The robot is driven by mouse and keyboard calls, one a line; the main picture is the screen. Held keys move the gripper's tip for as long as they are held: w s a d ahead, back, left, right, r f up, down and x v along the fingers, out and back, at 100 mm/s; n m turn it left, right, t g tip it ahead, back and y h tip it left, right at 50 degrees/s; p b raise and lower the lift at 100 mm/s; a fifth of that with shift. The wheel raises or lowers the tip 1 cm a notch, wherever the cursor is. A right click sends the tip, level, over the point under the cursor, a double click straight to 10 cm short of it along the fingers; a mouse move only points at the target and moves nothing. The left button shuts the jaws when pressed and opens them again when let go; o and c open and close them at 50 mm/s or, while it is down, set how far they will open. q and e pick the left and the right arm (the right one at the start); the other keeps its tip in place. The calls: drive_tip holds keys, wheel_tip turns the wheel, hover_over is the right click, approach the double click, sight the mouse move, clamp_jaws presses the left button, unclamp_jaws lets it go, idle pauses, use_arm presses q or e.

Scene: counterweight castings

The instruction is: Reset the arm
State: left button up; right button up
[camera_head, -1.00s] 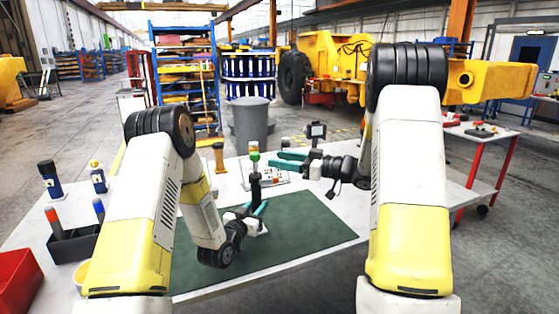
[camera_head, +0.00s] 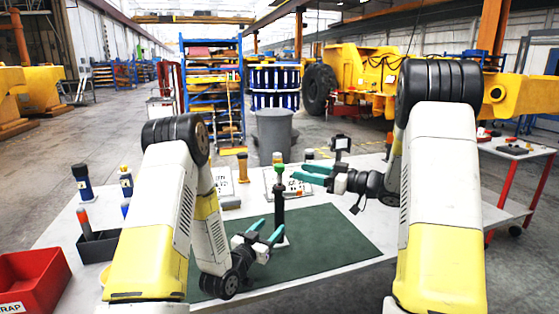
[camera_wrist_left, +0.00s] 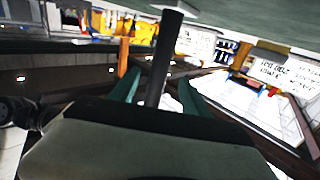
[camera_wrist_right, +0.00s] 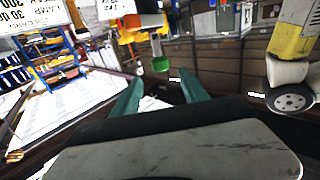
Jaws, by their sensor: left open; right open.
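My left gripper (camera_head: 270,229) is open and empty, low over the green mat (camera_head: 330,238). A dark upright post with a green top (camera_head: 279,198) stands right by its fingers. In the left wrist view a dark post (camera_wrist_left: 163,60) shows between the open fingers (camera_wrist_left: 158,88); I cannot tell whether they touch it. My right gripper (camera_head: 298,172) is open and empty, higher up, with its fingers pointing left near the post's green top. In the right wrist view, the green top (camera_wrist_right: 160,64) shows beyond its open fingers (camera_wrist_right: 158,88).
The white table (camera_head: 60,236) carries printed cards (camera_head: 290,181) at its far side. At left are bottles (camera_head: 83,183), a dark holder (camera_head: 97,246) and a red bin (camera_head: 35,283). A grey barrel (camera_head: 273,135) stands behind the table. A red-legged cart (camera_head: 517,148) is at right.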

use_arm(q)
drive_tip(key=s+a+r+n+g+y, duration=0.1)
drive_tip(key=s+a+r+g+y, duration=0.35)
drive_tip(key=a+r, duration=0.65)
use_arm(e)
drive_tip(key=s+a+r+m+g+h, duration=0.2)
drive_tip(key=s+g+h, duration=0.1)
drive_tip(key=s, duration=0.8)
drive_tip(key=s+a+r+m+g+h, duration=0.2)
drive_tip(key=s+g, duration=0.2)
drive_tip(key=s, duration=0.7)
use_arm(q)
drive_tip(key=s+r+n+g, duration=0.2)
drive_tip(key=s+r, duration=0.3)
drive_tip(key=s, duration=0.7)
drive_tip(key=s+r+n+g+y, duration=0.1)
drive_tip(key=s+r+g, duration=0.2)
drive_tip(key=s, duration=1)
wheel_tip(320, 180, up, 2)
drive_tip(key=shift+r+n, duration=0.25)
drive_tip(key=shift+n, duration=0.15)
use_arm(e)
drive_tip(key=s+d+m+t+h, duration=0.5)
drive_tip(key=s+d+m+h, duration=0.3)
drive_tip(key=s+d, duration=0.1)
drive_tip(key=shift+s+d+f+h, duration=0.35)
drive_tip(key=shift+d+f+h, duration=0.1)
drive_tip(key=shift+d, duration=0.15)
